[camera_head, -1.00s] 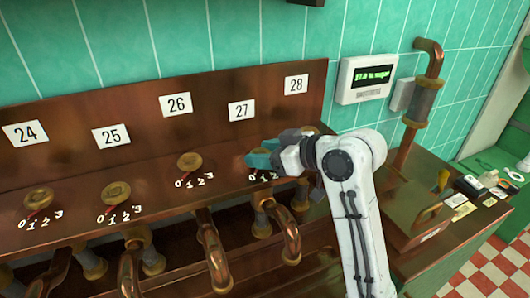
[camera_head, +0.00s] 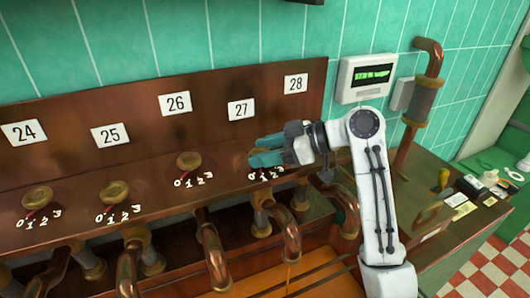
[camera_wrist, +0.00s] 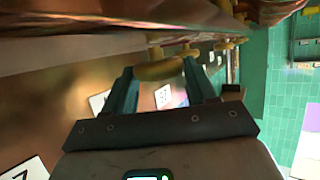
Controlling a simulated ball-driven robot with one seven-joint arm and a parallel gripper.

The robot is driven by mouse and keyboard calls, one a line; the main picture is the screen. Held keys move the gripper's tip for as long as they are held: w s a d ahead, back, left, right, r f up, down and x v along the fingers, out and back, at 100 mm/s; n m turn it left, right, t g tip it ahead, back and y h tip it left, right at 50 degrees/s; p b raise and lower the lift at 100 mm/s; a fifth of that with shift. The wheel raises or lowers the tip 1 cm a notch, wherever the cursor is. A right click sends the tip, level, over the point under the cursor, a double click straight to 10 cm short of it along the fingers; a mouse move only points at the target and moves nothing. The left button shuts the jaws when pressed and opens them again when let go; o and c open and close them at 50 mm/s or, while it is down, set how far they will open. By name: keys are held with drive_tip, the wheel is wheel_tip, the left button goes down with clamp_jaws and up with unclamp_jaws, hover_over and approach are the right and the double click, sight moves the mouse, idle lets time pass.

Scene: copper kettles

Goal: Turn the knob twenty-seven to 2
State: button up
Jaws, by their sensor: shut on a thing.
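Knob twenty-seven (camera_head: 256,156) is a round brass knob below the white card marked 27 (camera_head: 241,110), with a 0 to 3 scale painted under it. My gripper (camera_head: 262,157) reaches it from the right, and its teal fingers are shut on the knob. In the wrist view the two teal fingers stand on either side of the brass knob (camera_wrist: 160,70). The fingers hide most of the knob and its pointer in the head view, so I cannot tell which number it points to.
Similar knobs sit under card 26 (camera_head: 188,161), card 25 (camera_head: 115,191) and card 24 (camera_head: 37,197). Copper pipes (camera_head: 212,250) curve below the panel. A wall display (camera_head: 368,77) with green text hangs at the right. Small items lie on the right counter.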

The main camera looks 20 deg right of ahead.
drive_tip(key=shift+n+g+y, duration=0.3)
drive_tip(key=shift+n+g, duration=0.2)
drive_tip(key=shift+g, duration=0.3)
drive_tip(key=o, duration=1.1)
drive_tip(key=shift+c, duration=0.2)
drive_tip(key=shift+d, duration=0.15)
drive_tip(key=b+v, duration=0.2)
drive_tip(key=v, duration=0.8)
drive_tip(key=shift+s+d, duration=0.15)
drive_tip(key=shift+d, duration=0.1)
